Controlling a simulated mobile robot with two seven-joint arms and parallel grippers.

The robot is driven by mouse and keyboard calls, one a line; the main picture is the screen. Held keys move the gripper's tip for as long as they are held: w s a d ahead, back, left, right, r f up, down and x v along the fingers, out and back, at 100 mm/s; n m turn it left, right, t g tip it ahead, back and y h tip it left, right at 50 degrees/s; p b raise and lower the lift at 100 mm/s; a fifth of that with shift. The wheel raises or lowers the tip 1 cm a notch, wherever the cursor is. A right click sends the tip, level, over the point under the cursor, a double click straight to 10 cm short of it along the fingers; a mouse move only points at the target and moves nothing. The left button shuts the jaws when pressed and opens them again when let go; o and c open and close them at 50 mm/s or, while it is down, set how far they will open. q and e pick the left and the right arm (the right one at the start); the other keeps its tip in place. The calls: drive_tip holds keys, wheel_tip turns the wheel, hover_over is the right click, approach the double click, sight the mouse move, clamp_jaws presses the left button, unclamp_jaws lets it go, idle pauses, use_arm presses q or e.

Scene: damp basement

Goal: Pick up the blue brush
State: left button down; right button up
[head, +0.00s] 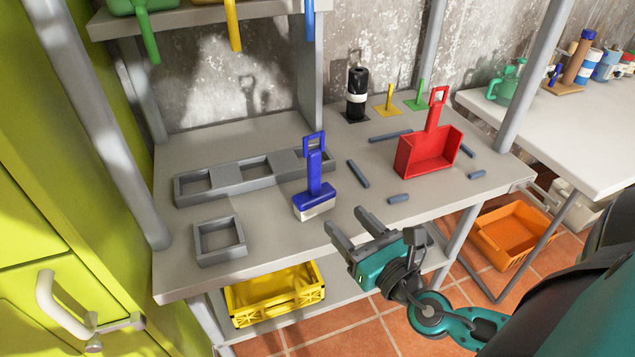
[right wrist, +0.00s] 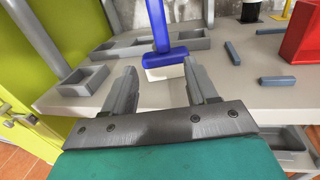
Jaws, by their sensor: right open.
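The blue brush (head: 314,190) stands upright on the grey workbench, its looped handle up and its pale bristles down. It stands just in front of a grey holder with square openings. In the right wrist view the brush (right wrist: 165,52) is ahead of the fingers, between their lines, and not touched. My right gripper (head: 348,228) is open and empty, in front of and to the right of the brush, near the bench's front edge. Its two fingers also show in the right wrist view (right wrist: 158,82). My left gripper is not in view.
A red dustpan (head: 428,150) stands to the right on the bench (head: 270,255), with several loose grey bars around it. A small square grey frame (head: 218,241) lies at the left. A black bottle (head: 357,92) stands behind. A yellow crate (head: 275,294) sits on the shelf below.

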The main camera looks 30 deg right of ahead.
sight(317, 185)
drive_tip(key=w+p, duration=0.1)
drive_tip(key=w, duration=0.6)
drive_tip(key=shift+w+d+r, duration=0.1)
drive_tip(key=shift+w+r, duration=0.05)
drive_tip(key=w, duration=0.2)
drive_tip(key=w+p, duration=0.1)
drive_tip(key=w, duration=0.1)
drive_tip(key=shift+d+r, duration=0.1)
drive_tip(key=shift+d, duration=0.2)
drive_tip(key=shift+w, duration=0.7)
drive_tip(key=c, duration=0.9)
clamp_jaws()
